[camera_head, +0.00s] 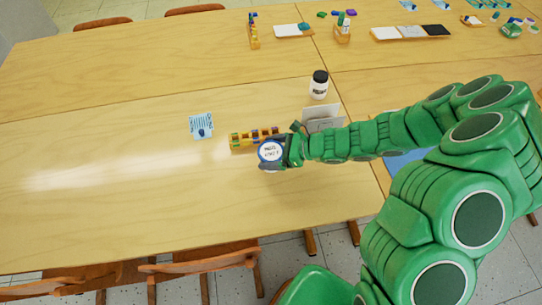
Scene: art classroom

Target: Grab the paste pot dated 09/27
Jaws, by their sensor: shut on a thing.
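My gripper (276,163) is at the end of the green arm, over the middle of the table. It is shut on a round pot whose white lid or label (271,151) has a blue rim and dark writing. The writing is too small to read, so I cannot tell the date. The pot's sides are largely hidden by the jaws. A white jar with a black lid (319,84) stands upright behind the gripper, to its upper right; no date is legible on it.
Just behind the held pot is a row of small coloured items (254,135). A blue-and-white card (201,126) lies to the left. A pale upright card or holder (323,118) stands close behind my arm. The table (110,175) is bare at left; chairs (205,261) line the front edge.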

